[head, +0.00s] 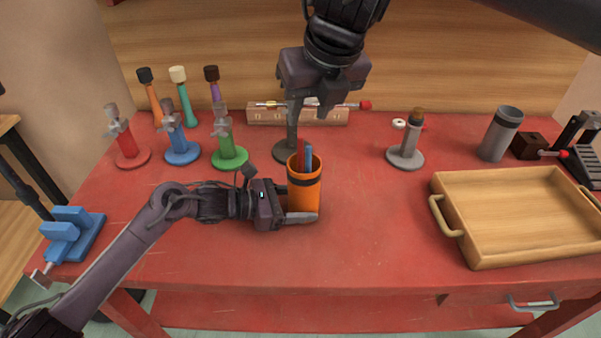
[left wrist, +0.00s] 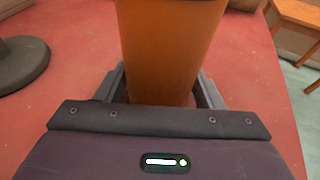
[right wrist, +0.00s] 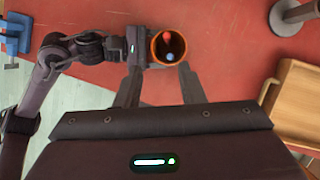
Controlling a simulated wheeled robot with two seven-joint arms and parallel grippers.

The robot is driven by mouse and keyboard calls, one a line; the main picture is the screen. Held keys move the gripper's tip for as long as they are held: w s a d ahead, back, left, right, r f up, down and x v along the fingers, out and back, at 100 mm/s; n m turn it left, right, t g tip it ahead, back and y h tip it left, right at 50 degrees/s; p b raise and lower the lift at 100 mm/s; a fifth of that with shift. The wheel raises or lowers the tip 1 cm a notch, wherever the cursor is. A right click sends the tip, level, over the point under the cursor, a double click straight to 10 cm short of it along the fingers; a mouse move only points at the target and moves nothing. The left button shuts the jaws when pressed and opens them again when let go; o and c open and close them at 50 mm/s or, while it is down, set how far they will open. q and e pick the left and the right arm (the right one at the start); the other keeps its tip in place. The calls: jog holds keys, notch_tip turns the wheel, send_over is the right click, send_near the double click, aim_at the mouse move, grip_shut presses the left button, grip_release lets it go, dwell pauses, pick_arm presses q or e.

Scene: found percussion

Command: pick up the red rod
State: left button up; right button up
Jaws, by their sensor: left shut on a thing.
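The red rod (head: 300,158) stands in an orange cup (head: 305,196) beside a blue rod (head: 309,155). In the right wrist view, the red rod's tip (right wrist: 167,37) and the blue rod's tip (right wrist: 171,58) show inside the cup's mouth. My left gripper (head: 302,217) is shut on the orange cup, low on its sides; the cup (left wrist: 168,45) also fills the space between the fingers in the left wrist view. My right gripper (head: 312,108) is open and empty, pointing down above the cup. The rods' lower ends are hidden in the cup.
A dark grey stand (head: 287,150) is close behind the cup. Coloured stands, including a green one (head: 229,153), are at left. A wooden tray (head: 470,262) and grey stand (head: 405,157) are at right. The red table (head: 370,230) is clear between cup and tray.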

send_over(302, 143)
jog(key=s+d, duration=0.1)
jog(key=s, duration=0.1)
notch_tip(302, 143, down, 5)
jog(key=shift+d+f, duration=0.15)
jog(key=shift+f, duration=0.05)
jog(key=shift+x, duration=2.75)
jog(key=shift+r, duration=0.1)
grip_shut()
